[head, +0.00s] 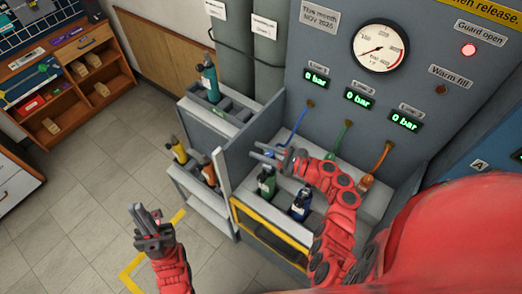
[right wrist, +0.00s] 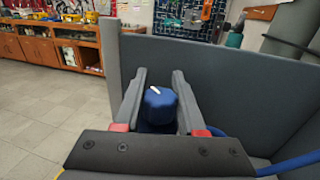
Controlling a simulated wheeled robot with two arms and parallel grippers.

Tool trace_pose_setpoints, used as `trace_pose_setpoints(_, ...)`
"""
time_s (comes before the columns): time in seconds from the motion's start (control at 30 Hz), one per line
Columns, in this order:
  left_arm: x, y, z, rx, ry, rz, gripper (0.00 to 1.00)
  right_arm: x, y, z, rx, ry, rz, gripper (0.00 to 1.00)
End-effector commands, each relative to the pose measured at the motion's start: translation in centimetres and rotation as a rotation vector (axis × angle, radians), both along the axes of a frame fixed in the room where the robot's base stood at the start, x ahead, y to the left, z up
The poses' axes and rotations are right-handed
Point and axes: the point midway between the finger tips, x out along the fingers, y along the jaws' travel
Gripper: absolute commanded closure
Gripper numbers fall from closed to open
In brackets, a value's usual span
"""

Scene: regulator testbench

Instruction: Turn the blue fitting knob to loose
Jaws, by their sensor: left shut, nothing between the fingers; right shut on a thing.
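The blue fitting knob (right wrist: 160,105) sits between the two fingers of my right gripper (right wrist: 160,86) in the right wrist view. The gripper is shut on it. A short white mark shows on the knob's top, slanting to the upper left. In the head view my right gripper (head: 264,151) is at the upper left of the bench bay, and the knob is hidden there. A blue hose (head: 300,119) runs down from the panel towards it. My left gripper (head: 147,218) is shut and empty, over the floor left of the bench.
A green bottle (head: 266,181) and a dark blue bottle (head: 300,204) stand in the bay behind a yellow rail (head: 270,229). A grey divider wall (right wrist: 240,85) stands close to the right gripper. The panel gauge (head: 381,47) and the 0 bar displays are above.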

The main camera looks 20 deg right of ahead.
Motion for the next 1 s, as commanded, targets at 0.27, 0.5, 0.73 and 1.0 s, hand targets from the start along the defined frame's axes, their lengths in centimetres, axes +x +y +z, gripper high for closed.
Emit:
trace_pose_setpoints(0.27,0.0,0.0,0.01,0.0,0.0,0.0,1.0,0.01,0.03,0.06,0.001,-0.001,0.001,1.0)
trace_pose_setpoints(0.5,0.0,0.0,0.01,0.0,0.0,0.0,1.0,0.01,0.03,0.06,0.001,-0.001,0.002,1.0)
trace_pose_setpoints(0.73,0.0,0.0,0.01,0.0,0.0,0.0,1.0,0.0,0.04,0.05,0.001,-0.001,0.007,0.55)
trace_pose_setpoints(1.0,0.0,0.0,0.0,0.0,0.0,0.0,1.0,-0.01,0.03,0.01,0.001,-0.001,0.007,0.3)
